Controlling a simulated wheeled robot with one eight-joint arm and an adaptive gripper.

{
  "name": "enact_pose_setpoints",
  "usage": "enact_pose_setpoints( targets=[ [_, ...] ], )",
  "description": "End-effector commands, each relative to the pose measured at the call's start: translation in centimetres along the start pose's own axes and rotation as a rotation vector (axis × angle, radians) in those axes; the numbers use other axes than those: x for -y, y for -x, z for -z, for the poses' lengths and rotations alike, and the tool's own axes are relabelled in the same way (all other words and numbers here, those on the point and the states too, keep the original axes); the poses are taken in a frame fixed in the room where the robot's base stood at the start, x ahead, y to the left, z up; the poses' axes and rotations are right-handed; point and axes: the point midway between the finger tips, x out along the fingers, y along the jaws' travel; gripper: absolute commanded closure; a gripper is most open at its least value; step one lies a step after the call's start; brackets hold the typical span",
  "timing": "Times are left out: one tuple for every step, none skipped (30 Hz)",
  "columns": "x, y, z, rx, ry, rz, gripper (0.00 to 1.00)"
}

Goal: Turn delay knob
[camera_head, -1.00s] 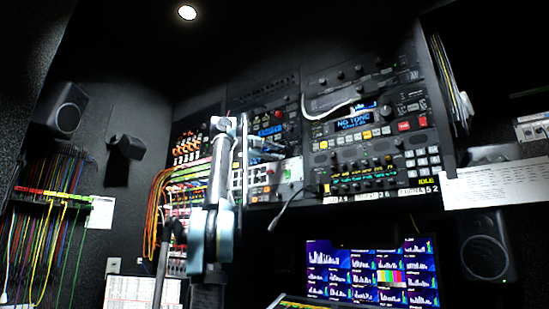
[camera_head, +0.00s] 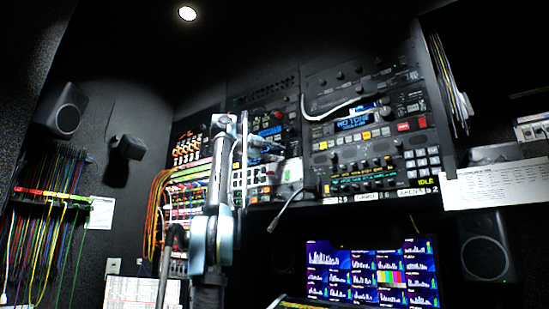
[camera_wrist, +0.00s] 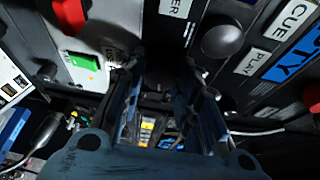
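No label reading "delay" can be made out, so I cannot tell which knob is the delay knob. In the wrist view a round black knob (camera_wrist: 222,42) sits on the panel beside the CUE and PLAY labels, right of my gripper (camera_wrist: 160,82). A red knob (camera_wrist: 70,14) is at the upper left. My gripper's two fingers are apart, with a dark gap between them and no thing clearly held. In the head view my gripper (camera_head: 266,150) is close to the rack panel (camera_head: 262,180); its fingertips are small and partly lost against the equipment.
A rack unit with a blue display (camera_head: 354,122) is right of my gripper. Orange and yellow cables (camera_head: 160,205) hang at the left. A loose black cable (camera_head: 287,209) hangs below the rack. A monitor (camera_head: 370,272) stands below, and a speaker (camera_head: 486,247) is at the right.

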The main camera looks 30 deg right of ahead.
Motion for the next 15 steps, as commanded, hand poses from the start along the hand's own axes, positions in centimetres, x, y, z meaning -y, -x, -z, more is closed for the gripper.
enact_pose_setpoints(
  targets=[
    [-0.16,0.00,-0.03,-0.001,-0.002,-0.005,0.60],
    [-0.15,0.00,-0.03,-0.001,-0.002,-0.005,0.53],
    [-0.13,0.00,-0.03,-0.001,-0.002,-0.004,0.51],
    [-0.12,0.00,-0.03,-0.001,-0.001,-0.004,0.51],
    [-0.11,0.00,-0.02,0.000,-0.001,-0.004,0.51],
    [-0.10,0.00,-0.02,0.000,-0.001,-0.003,0.51],
    [-0.09,0.00,-0.02,0.000,-0.001,-0.003,0.51],
    [-0.08,0.00,-0.02,0.000,-0.001,-0.003,0.51],
    [-0.07,0.00,-0.02,0.000,-0.001,-0.002,0.51],
    [-0.07,0.00,-0.02,0.000,-0.001,-0.002,0.51],
    [-0.06,0.00,-0.02,0.000,-0.001,-0.002,0.51],
    [-0.05,0.04,-0.02,0.000,0.000,-0.002,0.51],
    [-0.05,0.11,-0.02,0.000,0.000,-0.002,0.51],
    [-0.05,0.21,-0.03,0.001,0.000,-0.002,0.51],
    [-0.04,0.42,-0.05,0.001,0.000,-0.002,0.51]
  ],
)
